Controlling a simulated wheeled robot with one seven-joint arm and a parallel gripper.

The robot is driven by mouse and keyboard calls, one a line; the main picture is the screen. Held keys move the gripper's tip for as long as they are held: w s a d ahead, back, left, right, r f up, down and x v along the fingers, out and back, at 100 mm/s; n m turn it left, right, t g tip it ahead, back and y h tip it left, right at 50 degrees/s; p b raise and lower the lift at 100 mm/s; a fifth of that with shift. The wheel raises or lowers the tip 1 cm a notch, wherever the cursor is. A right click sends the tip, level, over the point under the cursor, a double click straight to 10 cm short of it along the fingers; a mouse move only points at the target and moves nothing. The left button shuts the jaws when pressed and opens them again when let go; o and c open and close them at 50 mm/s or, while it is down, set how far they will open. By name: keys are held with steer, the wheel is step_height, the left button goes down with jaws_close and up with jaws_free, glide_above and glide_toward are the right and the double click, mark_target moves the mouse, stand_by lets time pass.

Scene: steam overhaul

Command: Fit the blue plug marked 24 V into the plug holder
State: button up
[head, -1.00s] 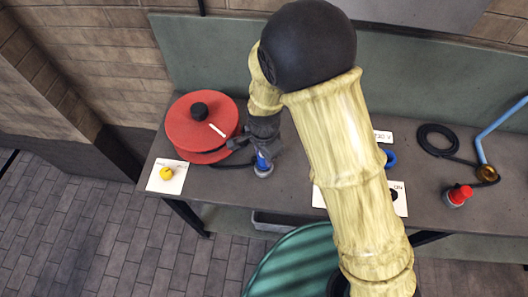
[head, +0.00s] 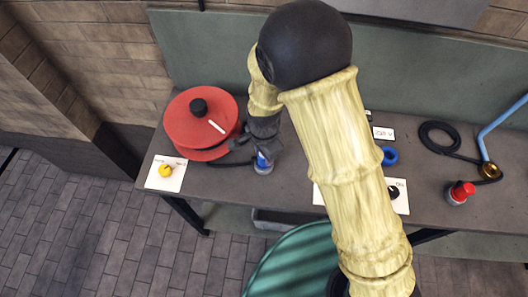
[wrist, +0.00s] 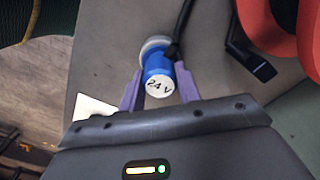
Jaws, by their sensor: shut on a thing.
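The blue plug marked 24 V (wrist: 158,72) shows in the wrist view with its white lettered end towards the camera and a black cable leaving its side. My gripper (wrist: 160,80) has one purple finger on each side of it and is shut on it. A pale grey ring (wrist: 153,44) shows at the plug's far end. In the head view the blue plug (head: 263,158) is low over the bench, below my gripper (head: 266,146), with a grey round base under it. I cannot tell whether this base is the plug holder or whether the plug is seated in it.
A red cable reel (head: 197,128) stands close left of my gripper. A white plate with a yellow knob (head: 165,172) lies at the bench's front left. A blue ring (head: 389,156), a red plug (head: 462,192) and a coiled black cable (head: 437,136) are to the right. My arm hides the middle.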

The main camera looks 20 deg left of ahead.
steer(key=shift+f, duration=0.2)
steer(key=o, duration=1.1)
steer(key=shift+o, duration=0.2)
steer(key=shift+r, duration=0.1)
step_height(320, 180, up, 17)
steer(key=b, duration=0.1)
steer(key=shift+r, duration=0.15)
steer(key=w+d+n, duration=0.1)
steer(key=w+d, duration=0.2)
steer(key=d, duration=0.5)
steer(key=w+d+n, duration=0.1)
steer(key=w+d, duration=0.1)
steer(key=d, duration=0.5)
steer(key=s+d+f+n+t, duration=0.1)
steer(key=d+n, duration=0.1)
steer(key=d, duration=0.6)
steer(key=s+d+f+n+t, duration=0.1)
steer(key=s+d, duration=0.1)
steer(key=d, duration=0.7)
steer(key=shift+d+n+t, duration=0.2)
steer(key=shift+n+t, duration=0.1)
steer(key=shift+n, duration=0.1)
